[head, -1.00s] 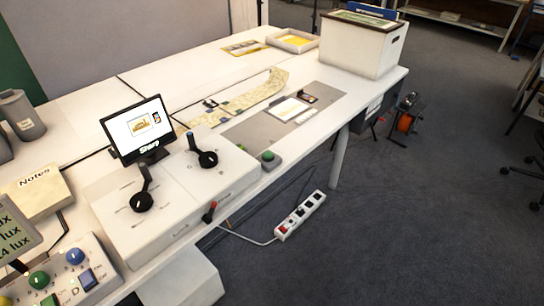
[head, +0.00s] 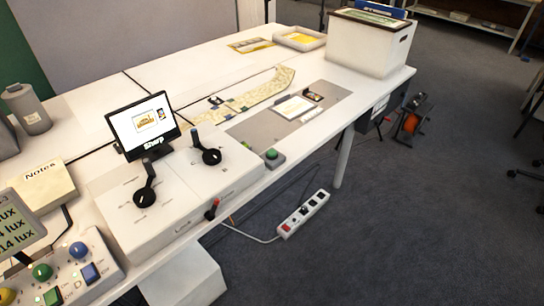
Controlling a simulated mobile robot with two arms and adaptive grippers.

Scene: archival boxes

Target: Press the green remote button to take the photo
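The green remote button (head: 271,154) is a small green dome on a grey box at the front edge of the white table, right of the white control boxes. A monitor (head: 142,127) behind those boxes shows a small picture and the word "Sharp". A grey mat (head: 259,128) on the table carries a white sheet (head: 293,107) and a small dark card-like item (head: 313,96). Neither of my grippers shows in the head view.
Two black levers (head: 145,193) (head: 210,155) stand up from the control boxes. A panel with coloured knobs (head: 78,252) is at the lower left. A white archival box (head: 366,45) stands at the far right end.

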